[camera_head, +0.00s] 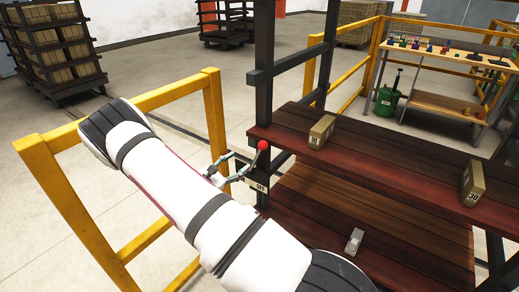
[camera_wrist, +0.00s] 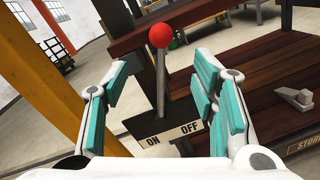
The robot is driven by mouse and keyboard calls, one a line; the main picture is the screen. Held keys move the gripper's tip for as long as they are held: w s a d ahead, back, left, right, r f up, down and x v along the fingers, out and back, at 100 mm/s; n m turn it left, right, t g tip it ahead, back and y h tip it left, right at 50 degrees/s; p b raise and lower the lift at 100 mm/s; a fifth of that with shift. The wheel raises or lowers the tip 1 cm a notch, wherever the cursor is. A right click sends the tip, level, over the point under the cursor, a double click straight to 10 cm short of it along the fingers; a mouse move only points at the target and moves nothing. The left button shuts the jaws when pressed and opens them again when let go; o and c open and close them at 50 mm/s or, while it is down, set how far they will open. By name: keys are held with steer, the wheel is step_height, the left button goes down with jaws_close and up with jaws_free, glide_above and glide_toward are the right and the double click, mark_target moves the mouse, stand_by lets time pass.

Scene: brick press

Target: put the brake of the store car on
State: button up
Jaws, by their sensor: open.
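The brake lever (camera_wrist: 160,80) is a grey rod with a red knob (camera_wrist: 160,36) on top. It rises from a dark box (camera_wrist: 145,125) with a plate (camera_wrist: 172,136) marked ON at left and OFF at right. In the wrist view the rod looks nearly upright; I cannot tell its setting for sure. My gripper (camera_wrist: 160,88) is open, with teal pads on either side of the rod in the picture and no visible contact. In the head view the red knob (camera_head: 263,145) is just beyond my gripper (camera_head: 238,164), at the store car's corner post.
The store car's wooden shelves (camera_head: 390,160) carry a brick marked 10 (camera_head: 321,131) and one marked 30 (camera_head: 473,184). A small grey latch-like part (camera_head: 353,241) is on the lower shelf. A yellow rail (camera_head: 150,100) stands close beside my arm.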

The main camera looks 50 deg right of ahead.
mark_target(260, 150)
steer(key=d, duration=1.3)
steer(key=shift+s, duration=0.2)
jaws_close()
